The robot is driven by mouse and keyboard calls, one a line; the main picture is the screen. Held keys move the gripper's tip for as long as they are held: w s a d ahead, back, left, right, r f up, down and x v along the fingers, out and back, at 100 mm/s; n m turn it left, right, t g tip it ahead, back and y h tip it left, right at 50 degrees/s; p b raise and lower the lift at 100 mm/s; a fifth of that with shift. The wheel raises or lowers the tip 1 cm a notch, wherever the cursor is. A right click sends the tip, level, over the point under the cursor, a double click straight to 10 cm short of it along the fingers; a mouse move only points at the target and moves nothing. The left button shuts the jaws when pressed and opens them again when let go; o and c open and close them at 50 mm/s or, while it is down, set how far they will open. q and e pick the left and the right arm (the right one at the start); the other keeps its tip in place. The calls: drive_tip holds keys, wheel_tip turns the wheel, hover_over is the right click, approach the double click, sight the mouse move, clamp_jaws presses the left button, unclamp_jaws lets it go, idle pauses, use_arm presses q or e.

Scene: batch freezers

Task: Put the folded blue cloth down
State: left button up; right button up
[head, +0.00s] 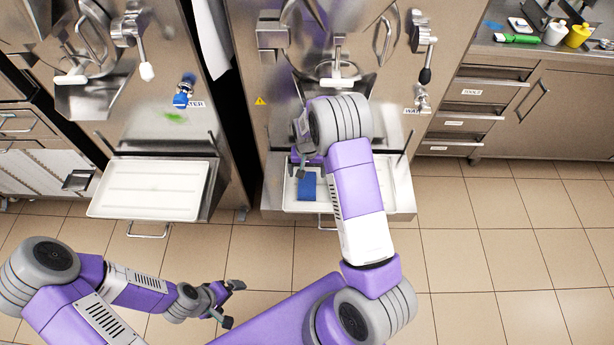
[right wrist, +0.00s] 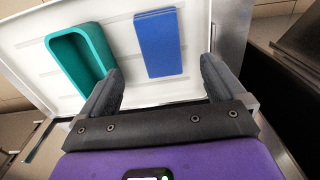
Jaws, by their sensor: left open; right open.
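The folded blue cloth (head: 308,187) lies flat on the white tray (head: 291,205) of the middle machine. In the right wrist view the cloth (right wrist: 158,43) lies on the tray (right wrist: 115,45), beyond my fingertips and apart from them. My right gripper (head: 302,166) is open and empty above the tray, partly hidden by my own arm in the head view; its two fingers (right wrist: 160,82) show spread apart in the right wrist view. My left gripper (head: 233,302) is open and empty over the floor at lower left.
A second machine on the left has an empty white tray (head: 150,188). A counter (head: 550,57) with bottles stands at right. The tiled floor at right is clear.

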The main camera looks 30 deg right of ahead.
drive_tip(key=s+a+f+n+y, duration=0.2)
drive_tip(key=s+a+f, duration=0.1)
drive_tip(key=s+a, duration=0.7)
drive_tip(key=s+a+f+n+y, duration=0.1)
drive_tip(key=s+a+f, duration=0.3)
drive_tip(key=s+a, duration=0.6)
drive_tip(key=shift+s+n+t+y+p, duration=0.35)
drive_tip(key=shift+s+y, duration=0.25)
drive_tip(key=shift+s, duration=0.45)
drive_tip(key=shift+d+f, duration=0.1)
